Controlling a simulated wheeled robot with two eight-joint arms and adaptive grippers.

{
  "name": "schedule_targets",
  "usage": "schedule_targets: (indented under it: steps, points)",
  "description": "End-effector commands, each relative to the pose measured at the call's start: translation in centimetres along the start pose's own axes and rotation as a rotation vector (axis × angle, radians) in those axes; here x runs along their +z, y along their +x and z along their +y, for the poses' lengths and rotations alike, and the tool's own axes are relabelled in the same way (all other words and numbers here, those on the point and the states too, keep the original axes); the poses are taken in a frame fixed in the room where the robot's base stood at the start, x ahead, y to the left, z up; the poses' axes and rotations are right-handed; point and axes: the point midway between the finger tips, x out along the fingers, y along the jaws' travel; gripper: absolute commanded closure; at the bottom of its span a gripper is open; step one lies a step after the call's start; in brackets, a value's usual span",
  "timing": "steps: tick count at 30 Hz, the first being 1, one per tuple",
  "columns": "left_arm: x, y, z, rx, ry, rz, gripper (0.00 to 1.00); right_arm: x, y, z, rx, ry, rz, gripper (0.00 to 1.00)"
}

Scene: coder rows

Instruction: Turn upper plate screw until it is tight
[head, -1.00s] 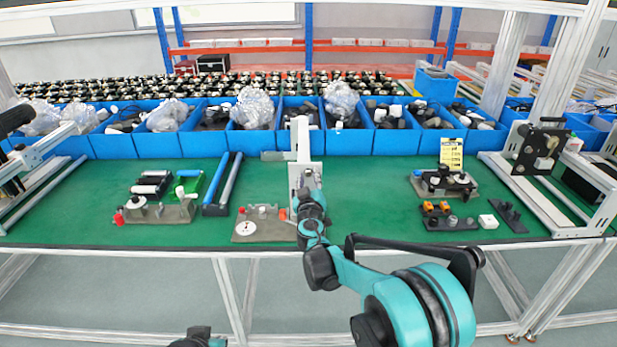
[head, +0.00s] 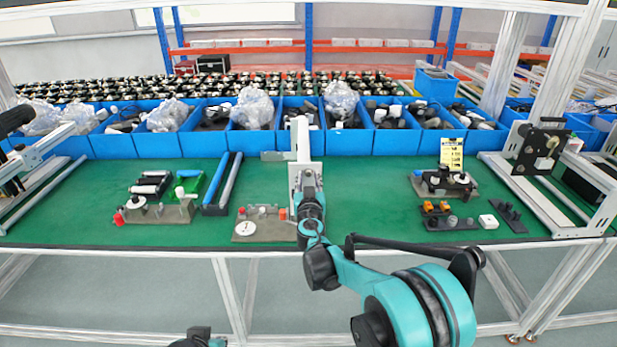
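My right arm comes in from the lower right and reaches over the table's front edge. Its gripper (head: 308,184) is in front of the lower part of an upright white post and plate (head: 302,150). The wrist hides the fingertips, so I cannot see whether they are open or shut, or touching anything. The upper plate screw is too small or hidden to make out. A grey-brown fixture plate (head: 262,231) with a white disc and small knobs lies just left of my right wrist. Only a small part of my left arm shows at the bottom edge; its gripper is not visible.
Blue bins (head: 350,141) line the back of the green table (head: 370,190). A fixture with a white disc and red knob (head: 160,213) is at left. Small fixtures (head: 448,219) and a yellow card (head: 451,152) are at right. The mat between centre and right is clear.

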Motion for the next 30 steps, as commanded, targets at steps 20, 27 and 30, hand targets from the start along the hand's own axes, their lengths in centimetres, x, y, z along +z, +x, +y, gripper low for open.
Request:
schedule_targets:
  steps: [20, 27, 30]
  points:
    - [0.1, 0.1, 0.0, 0.0, 0.0, 0.0, 1.0, 0.0, -3.6, 0.0, -0.001, -0.003, 0.0, 0.67]
    - [0.1, 0.2, 0.0, 0.0, 0.0, 0.0, 1.0, 0.0, -5.0, 0.0, 0.0, -0.003, 0.0, 0.67]
    - [0.1, 0.2, 0.0, 0.0, 0.0, 0.0, 1.0, 0.0, -5.0, 0.0, 0.0, -0.003, 0.0, 0.67]
